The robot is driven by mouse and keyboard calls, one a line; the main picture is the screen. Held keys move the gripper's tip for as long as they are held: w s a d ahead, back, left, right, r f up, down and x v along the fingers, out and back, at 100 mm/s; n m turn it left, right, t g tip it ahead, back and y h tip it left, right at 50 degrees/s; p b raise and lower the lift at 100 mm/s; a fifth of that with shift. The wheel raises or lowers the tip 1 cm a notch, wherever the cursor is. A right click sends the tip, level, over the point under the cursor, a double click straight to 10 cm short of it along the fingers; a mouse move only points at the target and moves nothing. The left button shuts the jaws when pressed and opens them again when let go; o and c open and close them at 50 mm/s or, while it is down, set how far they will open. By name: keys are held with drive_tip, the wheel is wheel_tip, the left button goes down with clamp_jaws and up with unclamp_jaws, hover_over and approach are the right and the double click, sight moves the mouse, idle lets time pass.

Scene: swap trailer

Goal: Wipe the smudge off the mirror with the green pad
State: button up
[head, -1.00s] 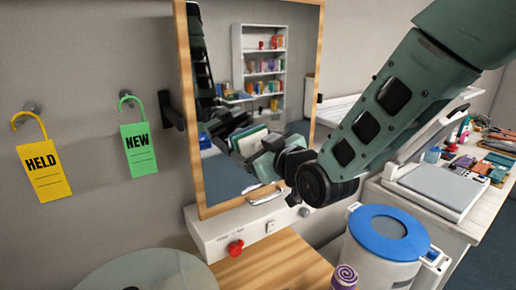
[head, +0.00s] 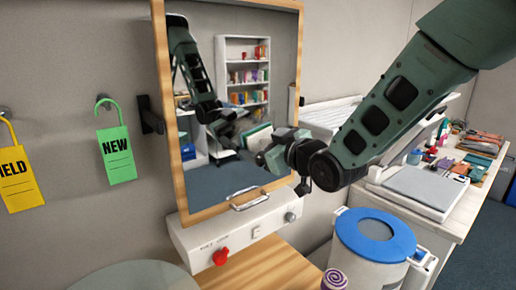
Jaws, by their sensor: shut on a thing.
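The mirror (head: 225,185) stands upright in a wooden frame against the grey wall. My gripper (head: 268,156) is in front of the right part of its glass, shut on the green pad. A cream and green patch beside the gripper looks like the pad's reflection; the pad itself is mostly hidden by the gripper. I cannot tell whether the pad touches the glass. My arm's reflection fills the upper left of the glass. A dim, hazy area left of the gripper may be the smudge, but it blends with reflections.
Below the mirror are a metal handle (head: 246,203) and a white panel with a red knob (head: 221,257). A blue-lidded bin (head: 375,234) stands at the lower right, near a cluttered white desk (head: 456,206). A green NEW tag (head: 117,163) and yellow tag (head: 17,184) hang at left.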

sight(232, 136)
drive_tip(key=w+d, duration=0.2)
drive_tip(key=d+b, duration=0.1)
drive_tip(key=d, duration=0.1)
drive_tip(key=shift+w+d, duration=0.1)
drive_tip(key=shift+w, duration=0.3)
drive_tip(key=shift+f+b, duration=0.1)
drive_tip(key=shift+b, duration=0.2)
